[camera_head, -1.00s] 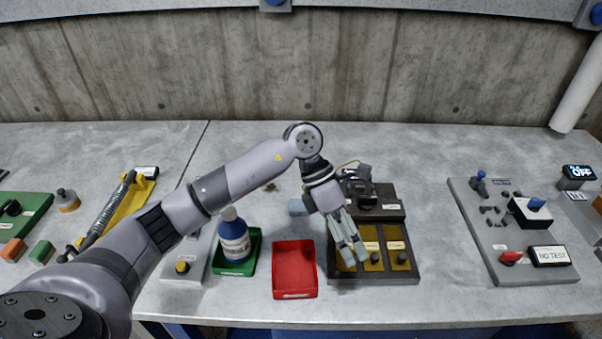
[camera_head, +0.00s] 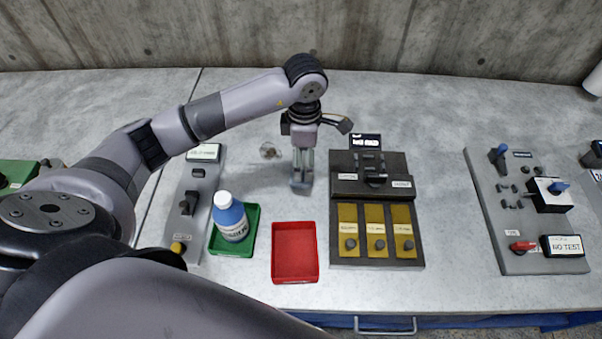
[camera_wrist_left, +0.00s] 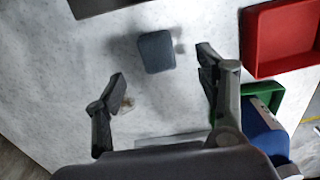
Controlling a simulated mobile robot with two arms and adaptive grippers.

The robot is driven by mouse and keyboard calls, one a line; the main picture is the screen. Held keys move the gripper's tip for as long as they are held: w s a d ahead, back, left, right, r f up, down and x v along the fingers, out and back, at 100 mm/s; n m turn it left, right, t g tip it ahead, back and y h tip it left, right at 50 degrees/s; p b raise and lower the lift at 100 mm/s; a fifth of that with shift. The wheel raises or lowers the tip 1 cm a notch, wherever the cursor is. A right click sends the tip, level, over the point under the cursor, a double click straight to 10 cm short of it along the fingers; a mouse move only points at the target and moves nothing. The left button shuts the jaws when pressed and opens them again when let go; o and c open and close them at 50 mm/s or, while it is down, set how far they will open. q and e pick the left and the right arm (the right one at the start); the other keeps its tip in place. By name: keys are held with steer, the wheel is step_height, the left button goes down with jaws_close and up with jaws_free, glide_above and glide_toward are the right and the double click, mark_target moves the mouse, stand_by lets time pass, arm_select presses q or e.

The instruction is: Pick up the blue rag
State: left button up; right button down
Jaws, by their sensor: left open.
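The blue rag (camera_wrist_left: 155,51) is a small folded blue-grey block lying on the grey table in the left wrist view. My left gripper (camera_wrist_left: 162,68) is open there, one finger on each side of the picture, with the rag between and slightly beyond the fingertips. The rag is not touched by either finger. In the head view my left gripper (camera_head: 301,184) points down over the table, left of the black panel, and largely hides the rag. My right gripper is not in view.
A red tray (camera_head: 295,252) is in front of the gripper. A green tray (camera_head: 248,238) holding a white-and-blue bottle (camera_head: 231,217) is to its left. A black panel with yellow plates (camera_head: 375,225) is close on the right. A grey switch panel (camera_head: 525,215) lies farther right.

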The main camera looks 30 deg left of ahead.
mark_target(303, 175)
arm_select(q)
step_height(303, 175, down, 3)
steer(key=shift+r, duration=0.2)
steer(key=shift+f+p, duration=0.25)
steer(key=shift+p, duration=0.25)
steer(key=f+p, duration=0.1)
steer(key=f, duration=0.2)
steer(key=shift+w+a+f+p, duration=0.1)
steer(key=shift+w+f+p, duration=0.1)
steer(key=shift+f+p, duration=0.15)
steer(key=shift+f, duration=0.55)
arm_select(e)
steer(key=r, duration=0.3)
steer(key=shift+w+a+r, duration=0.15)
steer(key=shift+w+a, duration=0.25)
arm_select(q)
steer(key=shift+c, duration=0.6)
steer(key=c, duration=1.2)
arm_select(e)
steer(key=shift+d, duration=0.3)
arm_select(q)
steer(key=shift+r, duration=0.15)
